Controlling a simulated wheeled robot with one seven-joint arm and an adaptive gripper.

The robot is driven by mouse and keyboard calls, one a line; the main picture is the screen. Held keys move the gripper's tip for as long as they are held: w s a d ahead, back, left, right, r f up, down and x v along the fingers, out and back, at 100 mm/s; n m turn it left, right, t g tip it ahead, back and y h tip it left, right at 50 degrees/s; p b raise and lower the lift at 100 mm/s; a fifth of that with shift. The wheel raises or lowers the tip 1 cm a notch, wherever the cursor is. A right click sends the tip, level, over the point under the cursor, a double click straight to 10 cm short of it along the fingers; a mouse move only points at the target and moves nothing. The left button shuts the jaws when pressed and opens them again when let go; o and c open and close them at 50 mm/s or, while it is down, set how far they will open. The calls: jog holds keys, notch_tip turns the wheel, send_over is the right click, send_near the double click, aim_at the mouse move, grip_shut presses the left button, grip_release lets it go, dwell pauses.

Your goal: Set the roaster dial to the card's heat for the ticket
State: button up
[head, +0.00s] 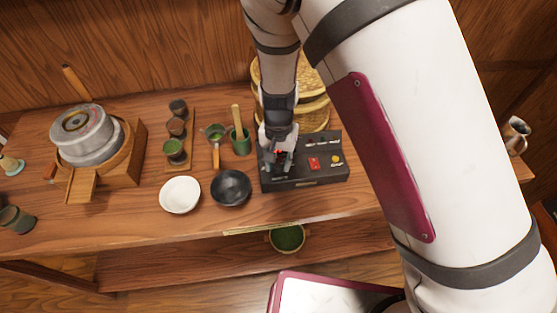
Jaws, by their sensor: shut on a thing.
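The dark control box (320,176), seemingly the roaster's, sits on the wooden table just right of centre. Its top has a red switch (314,163), a yellow round knob (335,159) and a row of small marks along the back. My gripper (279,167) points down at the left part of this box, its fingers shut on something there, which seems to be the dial. The fingers hide most of the dial, so its setting cannot be read. I cannot make out a card or a ticket in the head view.
A black bowl (231,188) and a white bowl (180,195) stand left of the box. A green cup (241,143) holds a wooden tool. Stacked woven baskets (318,112) rise behind. A green-filled bowl (287,239) sits lower, below the table edge.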

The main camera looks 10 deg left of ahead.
aim_at(278, 164)
jog(key=shift+n, duration=0.3)
jog(key=n, duration=0.3)
jog(key=shift+n+b, duration=0.45)
jog(key=shift+n, duration=1.65)
jog(key=shift+a, duration=0.1)
jog(key=o, duration=1.2)
jog(key=shift+c, duration=0.2)
jog(key=shift+r, duration=0.1)
notch_tip(278, 164, up, 12)
